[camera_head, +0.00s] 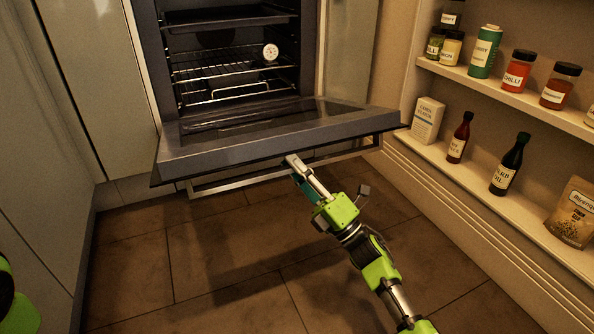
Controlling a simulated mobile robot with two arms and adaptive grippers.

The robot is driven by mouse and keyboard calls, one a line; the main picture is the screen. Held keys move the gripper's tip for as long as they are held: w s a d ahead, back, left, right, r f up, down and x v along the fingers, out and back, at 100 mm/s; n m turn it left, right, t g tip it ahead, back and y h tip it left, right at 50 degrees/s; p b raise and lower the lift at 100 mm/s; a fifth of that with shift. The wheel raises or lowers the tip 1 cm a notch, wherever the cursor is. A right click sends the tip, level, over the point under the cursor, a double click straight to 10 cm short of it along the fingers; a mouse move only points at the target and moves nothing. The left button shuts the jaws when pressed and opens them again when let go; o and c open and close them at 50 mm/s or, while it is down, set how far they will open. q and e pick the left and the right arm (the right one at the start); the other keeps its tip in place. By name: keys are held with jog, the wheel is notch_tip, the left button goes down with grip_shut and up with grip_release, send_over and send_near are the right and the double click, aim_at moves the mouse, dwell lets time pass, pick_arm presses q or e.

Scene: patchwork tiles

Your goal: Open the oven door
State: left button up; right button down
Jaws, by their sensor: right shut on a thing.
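The oven (230,45) stands at the top centre, with racks and a round dial gauge visible inside. Its door (240,146) is swung down, lying close to level, with its inner face up. A long metal handle (235,181) runs below the door's front edge. My right gripper (294,164) is shut on the handle near its middle; its fingertips are partly hidden by the door edge. My left arm shows only as a green and black piece at the lower left edge; its gripper is out of view.
Shelves on the right hold spice jars (518,70), sauce bottles (509,164), a corn flour box (427,120) and a pouch (573,212). Cabinet fronts (45,140) line the left. The tiled floor (215,265) below the door is clear except for my arm above it.

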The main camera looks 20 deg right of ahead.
jog(key=shift+s, duration=0.1)
dwell(0.3)
jog(key=c, duration=1.8)
grip_release()
jog(key=shift+r, duration=0.1)
jog(key=shift+c, duration=0.2)
